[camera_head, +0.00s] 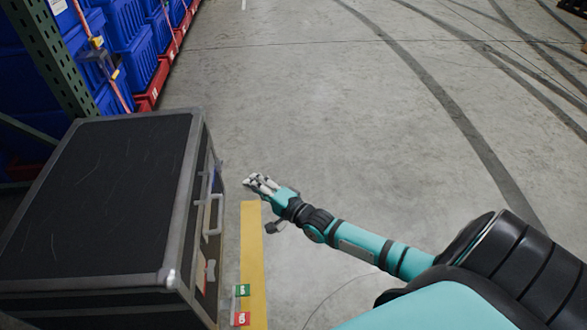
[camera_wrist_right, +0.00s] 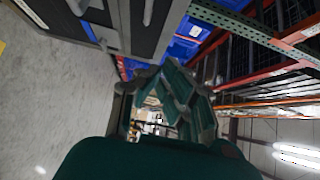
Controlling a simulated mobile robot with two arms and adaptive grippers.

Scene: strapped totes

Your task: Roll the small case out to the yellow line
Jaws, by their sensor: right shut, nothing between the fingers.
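The case (camera_head: 95,200), black with grey metal edges, stands at the left in the head view. A light handle (camera_head: 217,214) is on its right side. The yellow line (camera_head: 254,262) lies on the floor just right of the case, with a strip of bare floor between. My right gripper (camera_head: 259,185) is shut and empty, right of the handle and apart from it, near the line's far end. In the right wrist view my gripper (camera_wrist_right: 160,97) shows large, with the case (camera_wrist_right: 125,22) above it. My left gripper is not in view.
A rack post (camera_head: 52,55) and stacked blue totes (camera_head: 127,35) stand behind the case. Red bins (camera_head: 153,84) sit under the totes. Small green and red markers (camera_head: 242,290) are by the line. The concrete floor (camera_head: 330,110) ahead and right is clear, with dark tyre marks.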

